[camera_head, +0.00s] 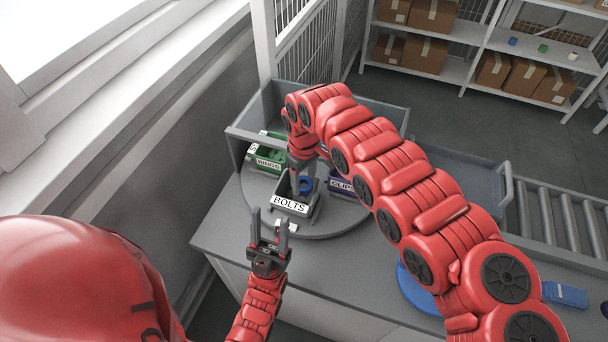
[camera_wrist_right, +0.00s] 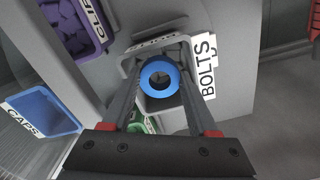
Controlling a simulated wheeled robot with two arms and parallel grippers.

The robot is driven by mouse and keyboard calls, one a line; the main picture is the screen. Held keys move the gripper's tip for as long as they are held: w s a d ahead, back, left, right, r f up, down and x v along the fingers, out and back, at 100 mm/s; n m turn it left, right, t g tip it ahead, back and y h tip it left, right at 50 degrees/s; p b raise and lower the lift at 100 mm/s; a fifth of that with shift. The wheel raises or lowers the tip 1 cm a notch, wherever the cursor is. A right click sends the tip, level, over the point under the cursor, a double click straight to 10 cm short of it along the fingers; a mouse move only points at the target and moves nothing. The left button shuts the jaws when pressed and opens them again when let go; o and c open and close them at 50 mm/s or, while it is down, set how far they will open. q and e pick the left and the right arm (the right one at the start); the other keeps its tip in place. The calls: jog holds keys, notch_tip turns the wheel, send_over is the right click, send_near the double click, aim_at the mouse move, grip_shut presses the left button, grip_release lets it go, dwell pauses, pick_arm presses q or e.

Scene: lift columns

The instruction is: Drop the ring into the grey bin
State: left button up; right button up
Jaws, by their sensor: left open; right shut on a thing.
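The blue ring (camera_wrist_right: 160,65) is held between the fingertips of my right gripper (camera_wrist_right: 160,78). In the head view the ring (camera_head: 307,184) shows at the grey bin (camera_head: 316,207) labelled BOLTS. In the right wrist view it appears over the opening of that bin (camera_wrist_right: 163,118); the height gap is hard to judge. My right gripper (camera_head: 300,182) points down, partly hidden by its own arm. My left gripper (camera_head: 270,218) is open and empty, in front of the grey bin.
The grey bin stands on a round grey turntable (camera_head: 335,226). A green bin (camera_head: 266,159) labelled RINGS is at its back left, and a purple bin (camera_head: 341,186) labelled CLIPS is to its right. A blue CAPS bin (camera_wrist_right: 45,112) shows in the wrist view. A roller conveyor (camera_head: 565,222) lies right.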

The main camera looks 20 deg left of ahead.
jog(key=o, duration=1.5)
notch_tip(320, 180, up, 17)
jog(key=b, duration=0.3)
jog(key=shift+r+b, duration=0.2)
jog(key=shift+b, duration=0.2)
